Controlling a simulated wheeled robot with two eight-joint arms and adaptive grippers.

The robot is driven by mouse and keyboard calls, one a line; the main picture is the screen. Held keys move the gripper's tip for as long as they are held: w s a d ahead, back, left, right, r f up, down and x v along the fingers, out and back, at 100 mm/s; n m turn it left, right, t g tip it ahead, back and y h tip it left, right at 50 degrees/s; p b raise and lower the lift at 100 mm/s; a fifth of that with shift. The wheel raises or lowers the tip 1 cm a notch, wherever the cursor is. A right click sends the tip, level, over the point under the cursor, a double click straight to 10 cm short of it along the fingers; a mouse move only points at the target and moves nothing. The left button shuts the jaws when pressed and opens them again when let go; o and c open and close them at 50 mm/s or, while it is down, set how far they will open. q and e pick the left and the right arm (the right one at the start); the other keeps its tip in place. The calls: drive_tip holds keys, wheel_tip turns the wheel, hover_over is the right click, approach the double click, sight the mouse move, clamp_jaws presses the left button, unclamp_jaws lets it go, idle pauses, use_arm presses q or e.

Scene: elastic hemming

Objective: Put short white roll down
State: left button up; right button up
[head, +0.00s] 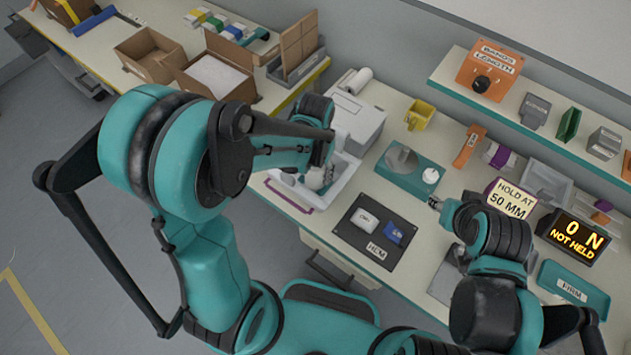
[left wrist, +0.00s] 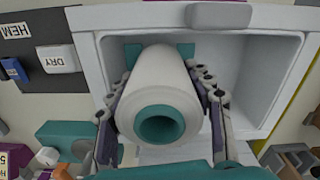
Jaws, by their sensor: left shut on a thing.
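The short white roll (left wrist: 163,75) has a teal core and shows end-on in the left wrist view. It lies between the two fingers of my left gripper (left wrist: 157,88), which is shut on it. The roll is over or inside a white open-fronted bay (left wrist: 255,70), with teal pieces showing behind it. Whether it touches the bay floor cannot be told. In the head view my left gripper (head: 318,178) is at the white machine (head: 357,122), and my arm partly hides the roll. My right gripper (head: 436,203) is near the teal plate (head: 405,178); its jaws are too small to read.
A dark HEM mat (head: 372,258) with a white DRY block (head: 365,221) and a blue block (head: 394,236) lies right of the bay. Another white roll (head: 356,80) lies behind the machine. Cardboard boxes (head: 150,55) stand at the back left.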

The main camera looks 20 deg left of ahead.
sight(315, 181)
use_arm(q)
wheel_tip(315, 181, down, 5)
drive_tip(key=shift+r+b, duration=0.1)
drive_tip(key=shift+b, duration=0.55)
drive_tip(key=o, duration=0.9)
drive_tip(key=shift+o, duration=0.5)
